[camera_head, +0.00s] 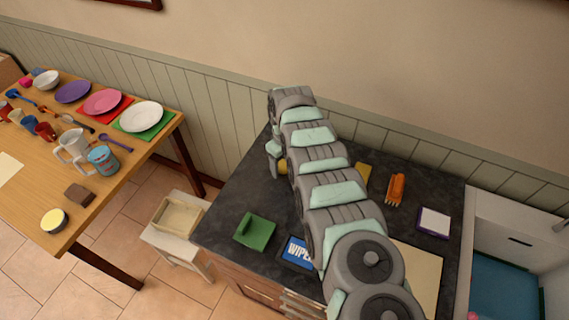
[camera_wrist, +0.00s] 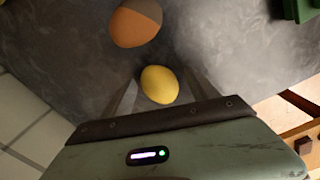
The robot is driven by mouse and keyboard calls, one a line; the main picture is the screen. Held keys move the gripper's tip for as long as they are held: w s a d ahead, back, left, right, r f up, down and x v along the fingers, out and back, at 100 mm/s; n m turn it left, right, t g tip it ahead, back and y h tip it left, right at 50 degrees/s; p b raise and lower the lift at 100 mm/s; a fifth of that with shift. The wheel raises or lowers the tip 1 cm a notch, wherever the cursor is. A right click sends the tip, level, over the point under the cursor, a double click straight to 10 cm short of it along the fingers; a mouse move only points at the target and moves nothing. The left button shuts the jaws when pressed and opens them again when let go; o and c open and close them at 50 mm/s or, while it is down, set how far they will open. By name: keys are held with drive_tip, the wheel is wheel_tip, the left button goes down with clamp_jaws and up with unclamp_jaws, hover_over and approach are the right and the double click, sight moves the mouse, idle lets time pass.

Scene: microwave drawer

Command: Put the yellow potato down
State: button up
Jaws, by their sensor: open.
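The yellow potato (camera_wrist: 160,85) is a smooth oval in the middle of the wrist view, between the two spread fingers of my gripper (camera_wrist: 163,83). The fingers appear apart from it on both sides. In the head view a bit of the yellow potato (camera_head: 283,167) shows beside my gripper (camera_head: 274,163), over the far left part of the dark counter (camera_head: 240,190). My arm hides the rest. Whether the potato touches the counter directly is hard to tell.
An orange-brown rounded object (camera_wrist: 136,25) lies just beyond the potato. A green tray-like item (camera_head: 256,231) and a wipes box (camera_head: 297,252) are on the counter. An orange item (camera_head: 397,188) and a white-purple box (camera_head: 434,221) sit right.

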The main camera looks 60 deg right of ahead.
sight(284, 165)
wheel_tip(284, 165, up, 12)
drive_tip(key=shift+p, duration=0.3)
idle(0.3)
